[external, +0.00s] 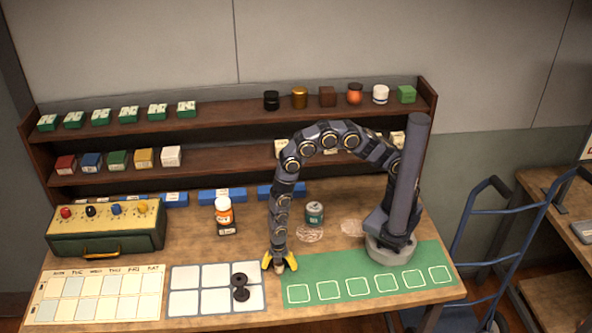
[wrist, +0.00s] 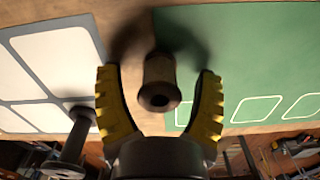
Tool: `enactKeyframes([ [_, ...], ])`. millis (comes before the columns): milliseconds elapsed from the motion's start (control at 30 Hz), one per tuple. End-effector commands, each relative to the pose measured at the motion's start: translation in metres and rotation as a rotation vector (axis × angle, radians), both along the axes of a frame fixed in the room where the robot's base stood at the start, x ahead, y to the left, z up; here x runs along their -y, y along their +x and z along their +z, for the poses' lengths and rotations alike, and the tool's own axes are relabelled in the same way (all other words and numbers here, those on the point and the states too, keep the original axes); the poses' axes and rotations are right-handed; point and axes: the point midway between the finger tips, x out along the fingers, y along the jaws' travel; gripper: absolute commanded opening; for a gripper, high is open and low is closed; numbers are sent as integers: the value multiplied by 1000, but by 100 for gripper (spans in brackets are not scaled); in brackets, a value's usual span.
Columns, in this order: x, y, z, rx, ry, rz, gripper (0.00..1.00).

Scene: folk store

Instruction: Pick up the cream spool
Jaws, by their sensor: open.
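A small spool that looks tan-cream in shade stands upright in the wrist view (wrist: 159,75), with a dark hole in its top. My gripper (wrist: 160,100) is open, with one yellow finger on each side of the spool and a visible gap on both sides. In the external view my gripper (external: 279,265) points down near the table's front edge, and its fingers mostly hide the spool.
A dark spool (external: 240,288) stands to the left on the white grid mat (external: 185,298); it also shows in the wrist view (wrist: 72,143). The green mat (external: 330,270) lies right. An orange bottle (external: 224,215) and a teal jar (external: 315,212) stand behind.

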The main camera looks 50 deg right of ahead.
Motion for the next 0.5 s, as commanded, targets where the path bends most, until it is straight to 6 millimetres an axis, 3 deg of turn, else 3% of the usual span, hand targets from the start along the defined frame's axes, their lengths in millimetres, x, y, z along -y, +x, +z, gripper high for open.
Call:
enactKeyframes([
  [200, 0, 0, 0, 1, 2, 0, 67],
  [333, 0, 0, 0, 1, 1, 0, 14],
  [500, 0, 0, 0, 0, 1, 0, 13],
])
